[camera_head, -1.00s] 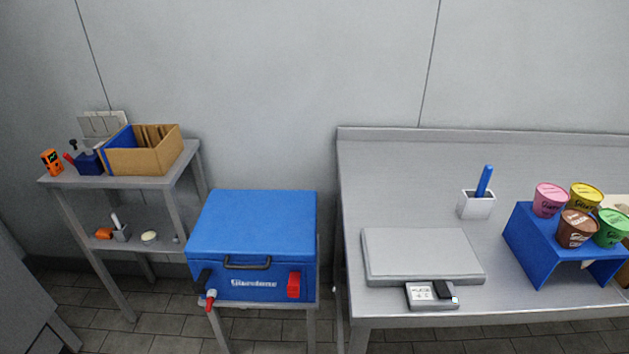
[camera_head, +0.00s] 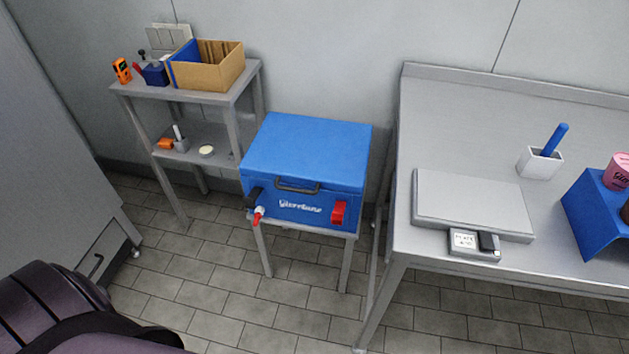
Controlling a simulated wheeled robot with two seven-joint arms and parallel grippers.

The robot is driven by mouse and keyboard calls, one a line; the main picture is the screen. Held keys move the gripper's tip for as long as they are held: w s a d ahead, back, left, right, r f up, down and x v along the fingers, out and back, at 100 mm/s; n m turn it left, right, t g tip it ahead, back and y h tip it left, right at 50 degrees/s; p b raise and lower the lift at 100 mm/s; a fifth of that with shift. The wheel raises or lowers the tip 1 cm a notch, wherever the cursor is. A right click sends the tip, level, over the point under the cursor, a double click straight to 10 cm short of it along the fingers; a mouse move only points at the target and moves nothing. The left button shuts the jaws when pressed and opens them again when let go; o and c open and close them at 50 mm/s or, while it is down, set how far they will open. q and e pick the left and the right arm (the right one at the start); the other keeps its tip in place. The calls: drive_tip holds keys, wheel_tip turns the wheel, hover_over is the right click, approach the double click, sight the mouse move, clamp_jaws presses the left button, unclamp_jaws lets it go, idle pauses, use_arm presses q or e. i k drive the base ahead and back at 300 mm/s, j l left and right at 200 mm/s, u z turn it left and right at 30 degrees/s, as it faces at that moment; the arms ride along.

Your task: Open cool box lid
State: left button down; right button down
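The blue cool box (camera_head: 310,207) stands on a small grey stand in the middle of the view. Its flat blue lid (camera_head: 306,150) is shut. A dark handle (camera_head: 297,187) sits at the front, just below the lid's front edge. Neither gripper shows. A dark rounded part at the bottom left looks like part of my own body and is well apart from the box.
A grey shelf (camera_head: 217,92) with a cardboard box (camera_head: 212,72) stands left of the cool box. A steel table (camera_head: 430,120) with a scale (camera_head: 472,200) and a blue cup stand (camera_head: 600,215) is at the right. The tiled floor (camera_head: 225,300) before the box is clear.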

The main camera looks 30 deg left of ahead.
sight(318, 152)
drive_tip(key=j+u, duration=0.5)
drive_tip(key=i+j+u, duration=0.15)
drive_tip(key=j+u, duration=0.35)
drive_tip(key=l, duration=0.1)
